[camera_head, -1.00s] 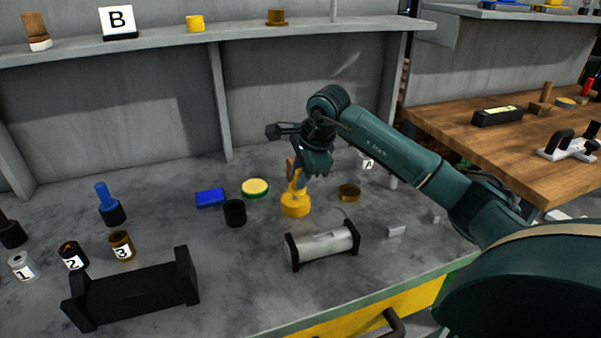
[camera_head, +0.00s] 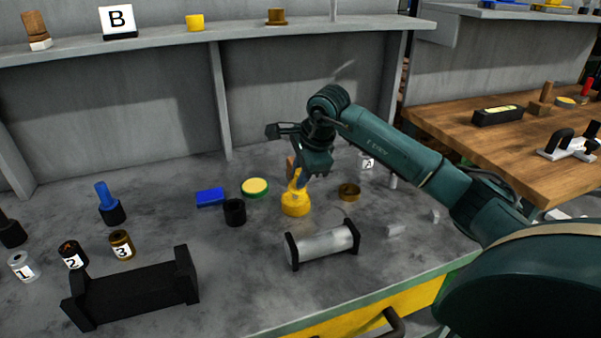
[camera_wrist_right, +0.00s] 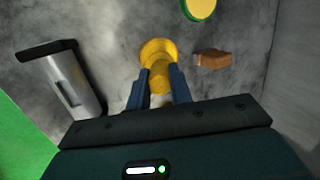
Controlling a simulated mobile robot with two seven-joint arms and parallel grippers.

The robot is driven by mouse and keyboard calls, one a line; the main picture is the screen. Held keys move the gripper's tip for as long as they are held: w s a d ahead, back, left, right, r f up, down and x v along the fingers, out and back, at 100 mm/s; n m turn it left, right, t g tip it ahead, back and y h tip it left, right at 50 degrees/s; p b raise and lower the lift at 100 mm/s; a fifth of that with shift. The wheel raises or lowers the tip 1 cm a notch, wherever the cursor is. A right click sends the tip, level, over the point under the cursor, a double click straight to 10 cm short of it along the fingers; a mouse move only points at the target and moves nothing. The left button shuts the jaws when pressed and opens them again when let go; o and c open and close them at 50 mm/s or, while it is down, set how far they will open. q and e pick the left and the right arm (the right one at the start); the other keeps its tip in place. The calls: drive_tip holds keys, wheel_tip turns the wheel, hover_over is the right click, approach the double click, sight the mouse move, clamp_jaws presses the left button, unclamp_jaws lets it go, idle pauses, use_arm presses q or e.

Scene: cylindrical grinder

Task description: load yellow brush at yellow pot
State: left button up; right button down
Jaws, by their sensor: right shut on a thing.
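My right gripper (camera_head: 301,180) points down over the worktable and is shut on the yellow brush (camera_wrist_right: 160,77). The brush's yellow handle shows between the two blue fingers in the right wrist view. The yellow pot (camera_head: 296,208) stands on the table directly below the gripper, and its round rim also shows in the right wrist view (camera_wrist_right: 157,47). The brush's lower end is at the pot's mouth. How deep it sits in the pot is hidden, because both are the same yellow. My left gripper is not in view.
A green-rimmed yellow disc (camera_head: 255,187), a black cup (camera_head: 235,213) and a blue block (camera_head: 210,197) lie left of the pot. A brown block (camera_wrist_right: 212,58) is close by.

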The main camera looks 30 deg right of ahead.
drive_tip(key=shift+r+p, duration=2.65)
drive_tip(key=shift+r, duration=0.85)
